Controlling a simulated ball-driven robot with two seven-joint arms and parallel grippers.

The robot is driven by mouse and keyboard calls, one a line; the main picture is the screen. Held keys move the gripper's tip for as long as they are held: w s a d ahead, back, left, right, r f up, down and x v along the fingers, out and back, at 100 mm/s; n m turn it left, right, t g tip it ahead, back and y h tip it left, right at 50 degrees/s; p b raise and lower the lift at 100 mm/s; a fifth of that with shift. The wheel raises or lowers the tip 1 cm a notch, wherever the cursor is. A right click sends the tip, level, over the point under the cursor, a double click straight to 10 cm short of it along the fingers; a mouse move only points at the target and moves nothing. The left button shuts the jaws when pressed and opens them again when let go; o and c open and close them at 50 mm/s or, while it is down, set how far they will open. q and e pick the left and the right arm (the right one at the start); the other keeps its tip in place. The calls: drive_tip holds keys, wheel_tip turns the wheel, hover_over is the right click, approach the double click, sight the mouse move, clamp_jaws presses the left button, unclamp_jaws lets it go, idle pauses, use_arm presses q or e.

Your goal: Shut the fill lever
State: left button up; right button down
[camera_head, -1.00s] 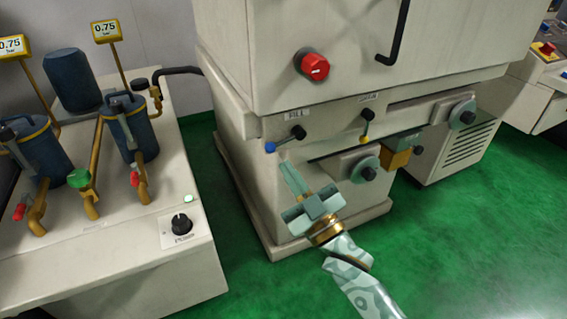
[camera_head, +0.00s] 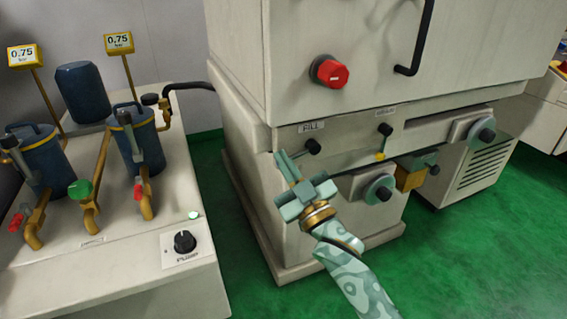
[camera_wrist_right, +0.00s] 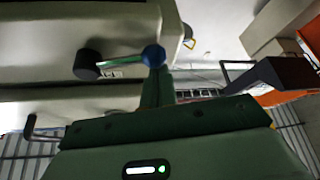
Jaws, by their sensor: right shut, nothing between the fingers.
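The fill lever has a black hub (camera_head: 313,146) under the FILL label on the machine front. Its arm runs to the left in the head view, and its blue ball end is hidden behind my fingers there. In the right wrist view the blue ball (camera_wrist_right: 153,56) shows at the end of a short arm from the dark hub (camera_wrist_right: 88,64). My right gripper (camera_head: 286,163) is shut and empty, with its fingertips at the ball. In the right wrist view its fingers (camera_wrist_right: 157,88) overlap the ball's lower edge; I cannot tell whether they touch. My left gripper is not in view.
The drain lever (camera_head: 385,130) with a yellow ball hangs to the right. A red knob (camera_head: 330,71) and a black door handle (camera_head: 414,55) are above. Round dark-centred knobs (camera_head: 379,190) protrude below right. A pump bench (camera_head: 120,270) stands left, with green floor between.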

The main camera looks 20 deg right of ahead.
use_arm(q)
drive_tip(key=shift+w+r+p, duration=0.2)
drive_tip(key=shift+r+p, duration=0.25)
drive_tip(key=shift+p, duration=0.05)
use_arm(e)
drive_tip(key=shift+f+n+g+y, duration=0.35)
drive_tip(key=shift+n+y, duration=0.25)
drive_tip(key=shift+n, duration=0.4)
use_arm(q)
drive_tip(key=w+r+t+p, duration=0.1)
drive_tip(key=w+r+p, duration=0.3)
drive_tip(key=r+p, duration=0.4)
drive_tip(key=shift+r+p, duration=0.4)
drive_tip(key=shift+p, duration=0.55)
use_arm(e)
drive_tip(key=d+f+n+g+y, duration=0.2)
drive_tip(key=d+f+n+g, duration=0.4)
drive_tip(key=n, duration=1.1)
drive_tip(key=shift+d+f+g+y, duration=0.3)
drive_tip(key=shift+d+f+g, duration=0.05)
drive_tip(key=shift+g, duration=0.3)
drive_tip(key=shift+w, duration=0.1)
drive_tip(key=shift+f, duration=0.1)
